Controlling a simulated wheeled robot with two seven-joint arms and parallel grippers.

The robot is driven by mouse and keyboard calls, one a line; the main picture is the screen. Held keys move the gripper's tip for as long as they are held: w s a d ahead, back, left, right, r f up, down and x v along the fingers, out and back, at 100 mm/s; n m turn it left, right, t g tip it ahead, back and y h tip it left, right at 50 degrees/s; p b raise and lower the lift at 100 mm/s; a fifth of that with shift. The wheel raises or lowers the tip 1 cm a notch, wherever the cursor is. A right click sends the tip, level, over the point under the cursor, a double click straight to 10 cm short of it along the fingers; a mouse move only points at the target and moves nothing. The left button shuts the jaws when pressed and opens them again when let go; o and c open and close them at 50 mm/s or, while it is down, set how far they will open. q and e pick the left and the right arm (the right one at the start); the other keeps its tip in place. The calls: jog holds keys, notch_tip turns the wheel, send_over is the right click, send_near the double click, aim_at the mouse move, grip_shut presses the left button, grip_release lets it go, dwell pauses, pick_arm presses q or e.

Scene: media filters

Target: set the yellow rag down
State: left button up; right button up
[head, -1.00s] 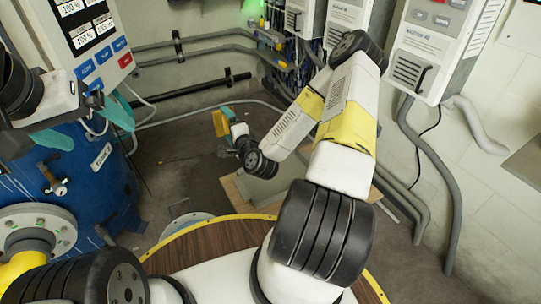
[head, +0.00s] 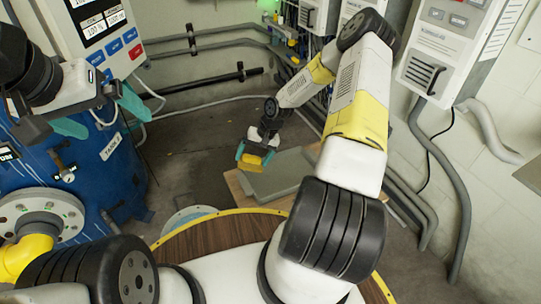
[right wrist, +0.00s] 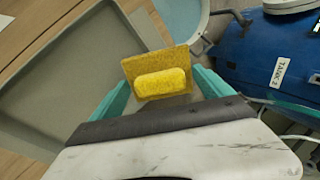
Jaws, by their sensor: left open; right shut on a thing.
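The yellow rag (head: 250,163) is between the teal fingers of my right gripper (head: 253,158), near the left end of a grey tray (head: 285,174). In the right wrist view the rag (right wrist: 158,72) shows as a flat square with a raised yellow lump, between both fingers (right wrist: 163,88). The grey tray (right wrist: 60,80) lies to the left there, its rim partly behind the rag. How high the rag is above the surface I cannot tell. My left gripper (head: 105,120) is open and empty at the left, in front of the blue tank.
The tray rests on a light wooden surface (head: 236,187). A blue tank (head: 95,180) with a flange stands at the left. Grey pipes (head: 435,170) and wall boxes (head: 440,50) line the right. A round wooden top (head: 215,236) lies in front.

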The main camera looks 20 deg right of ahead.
jog(key=s+d+n+g+h, duration=0.1)
jog(key=s+d+n+h, duration=0.3)
jog(key=d, duration=0.8)
send_over(285, 181)
notch_tip(285, 181, down, 5)
jog(key=shift+s+f, duration=0.15)
jog(key=shift+f, duration=2.1)
jog(key=o, duration=1.1)
